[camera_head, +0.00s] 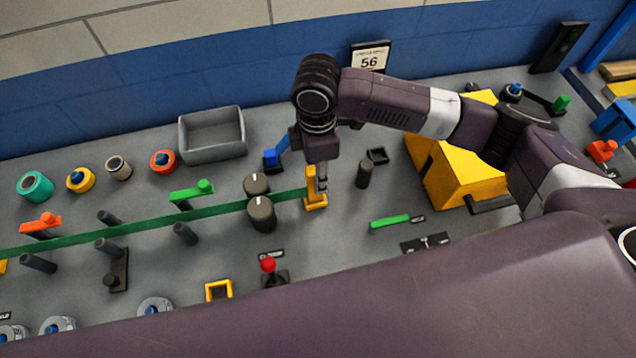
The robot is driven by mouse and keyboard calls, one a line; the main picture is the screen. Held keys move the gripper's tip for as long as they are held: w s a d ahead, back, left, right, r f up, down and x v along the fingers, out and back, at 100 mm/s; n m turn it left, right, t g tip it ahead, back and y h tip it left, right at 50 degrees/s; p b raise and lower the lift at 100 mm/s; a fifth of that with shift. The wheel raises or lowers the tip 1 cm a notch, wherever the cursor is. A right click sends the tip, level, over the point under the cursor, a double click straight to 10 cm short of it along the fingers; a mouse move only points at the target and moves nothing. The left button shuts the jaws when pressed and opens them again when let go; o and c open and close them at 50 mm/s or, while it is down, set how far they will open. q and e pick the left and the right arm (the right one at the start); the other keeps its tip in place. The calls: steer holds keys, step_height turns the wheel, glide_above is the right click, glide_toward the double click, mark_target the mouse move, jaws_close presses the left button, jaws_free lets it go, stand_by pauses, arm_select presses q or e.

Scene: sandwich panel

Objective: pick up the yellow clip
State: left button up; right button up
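The yellow clip (313,191) stands on the grey panel in the middle of the view, at the right end of the green belt (150,227). It has an upright part and a small base. My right gripper (321,178) comes in from the right and points down right at the clip. Its fingers overlap the clip's upper right side in this view. I cannot tell whether they touch the clip or how far apart they are. My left gripper is not in view.
Two dark knobs (259,200) stand just left of the clip, and a dark peg (363,174) stands to its right. A red-topped joystick (268,265) is in front. A grey bin (212,134) and a large yellow block (460,165) stand farther off.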

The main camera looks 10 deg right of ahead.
steer(key=shift+a+f+p, duration=0.2)
steer(key=shift+f+p, duration=0.05)
steer(key=shift+f, duration=0.25)
steer(key=shift+a+f+p, duration=0.15)
steer(key=shift+f+p, duration=0.05)
steer(key=shift+f, duration=0.25)
steer(key=f, duration=0.1)
steer(key=f+p, duration=0.1)
steer(key=f, duration=0.1)
steer(key=shift+s+f, duration=0.2)
steer(key=shift+f, duration=0.4)
steer(key=shift+w, duration=0.1)
steer(key=shift+c, duration=0.4)
steer(key=c, duration=0.8)
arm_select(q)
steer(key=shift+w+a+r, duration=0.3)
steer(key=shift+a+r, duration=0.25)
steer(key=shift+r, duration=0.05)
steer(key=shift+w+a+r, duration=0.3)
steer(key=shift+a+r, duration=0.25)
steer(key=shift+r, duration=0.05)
arm_select(e)
jaws_close()
